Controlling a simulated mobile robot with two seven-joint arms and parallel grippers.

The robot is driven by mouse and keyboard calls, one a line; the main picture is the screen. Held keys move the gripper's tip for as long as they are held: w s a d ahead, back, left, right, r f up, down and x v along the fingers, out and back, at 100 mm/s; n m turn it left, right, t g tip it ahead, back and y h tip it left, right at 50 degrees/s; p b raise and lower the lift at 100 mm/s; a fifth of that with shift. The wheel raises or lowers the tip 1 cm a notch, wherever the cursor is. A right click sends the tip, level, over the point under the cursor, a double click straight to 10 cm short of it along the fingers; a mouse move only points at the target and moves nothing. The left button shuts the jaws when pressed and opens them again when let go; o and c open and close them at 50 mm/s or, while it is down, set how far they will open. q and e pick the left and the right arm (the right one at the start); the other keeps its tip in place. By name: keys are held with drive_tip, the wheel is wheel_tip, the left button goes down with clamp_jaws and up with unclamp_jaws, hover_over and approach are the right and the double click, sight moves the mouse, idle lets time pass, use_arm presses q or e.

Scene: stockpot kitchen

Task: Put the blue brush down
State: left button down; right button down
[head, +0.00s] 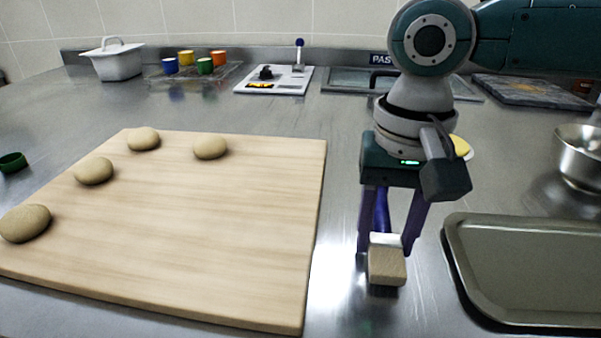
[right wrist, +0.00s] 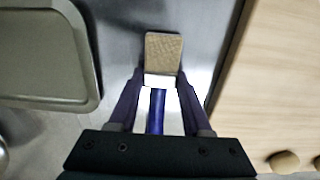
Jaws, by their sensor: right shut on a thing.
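The blue brush has a dark blue handle (head: 382,212) and a pale, block-shaped head with tan bristles (head: 386,264). My right gripper (head: 388,245) points down with its fingers on either side of the brush and is shut on it. In the right wrist view the brush (right wrist: 157,110) lies between the two fingers (right wrist: 157,105), its head sticking out beyond the fingertips. The brush is over the strip of metal counter between the cutting board and the tray. I cannot tell whether it touches the counter. My left gripper is not in view.
A wooden board (head: 200,230) with several dough balls lies to the left. A grey tray (head: 530,270) lies to the right, with a metal bowl (head: 582,160) behind it. Bare counter (head: 335,290) shows between board and tray. Cups and a white container (head: 117,65) stand at the back.

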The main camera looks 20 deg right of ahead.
drive_tip(key=shift+f, duration=0.1)
drive_tip(key=shift+c, duration=1.7)
unclamp_jaws()
